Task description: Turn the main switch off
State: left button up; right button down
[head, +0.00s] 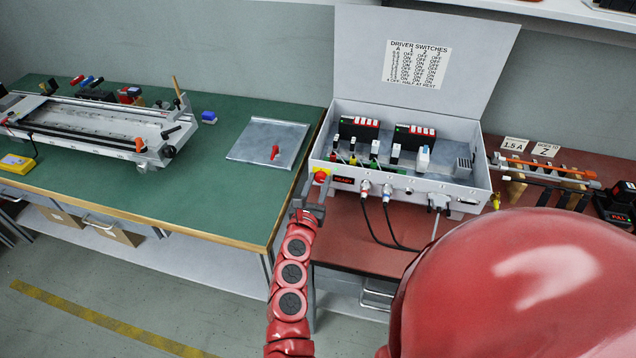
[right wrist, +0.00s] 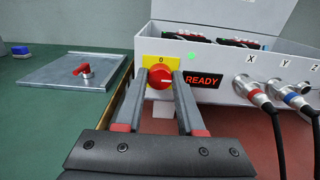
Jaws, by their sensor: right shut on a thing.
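The main switch is a red rotary knob on a yellow plate (head: 321,176), at the left end of the control box's front. In the right wrist view, the red knob (right wrist: 160,77) shows a white mark pointing right, and a "0" stands at the top of its plate. The READY display (right wrist: 203,80) beside it glows red. My right gripper (head: 317,190) is shut on the knob, with one finger on each side of it; it also shows in the right wrist view (right wrist: 161,84). My left gripper is not in view.
The control box (head: 440,188) has its lid up and cables (head: 385,225) hanging from its front, right of the switch. A grey plate with a red handle (head: 275,152) lies on the green bench (head: 200,185) to the left. A gantry (head: 100,125) stands farther left.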

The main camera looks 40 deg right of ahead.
jog(key=shift+f, duration=0.1)
jog(key=shift+n+b, duration=0.55)
jog(key=shift+n, duration=0.15)
jog(key=shift+n+b, duration=0.3)
jog(key=shift+n, duration=0.4)
jog(key=n, duration=0.3)
jog(key=shift+n, duration=0.3)
jog(key=n+p, duration=0.1)
jog(key=n, duration=0.4)
jog(key=shift+w+n, duration=0.1)
jog(key=shift+n, duration=0.2)
jog(key=n+p, duration=0.3)
jog(key=n, duration=0.2)
jog(key=shift+a+n, duration=0.1)
jog(key=shift+n, duration=0.6)
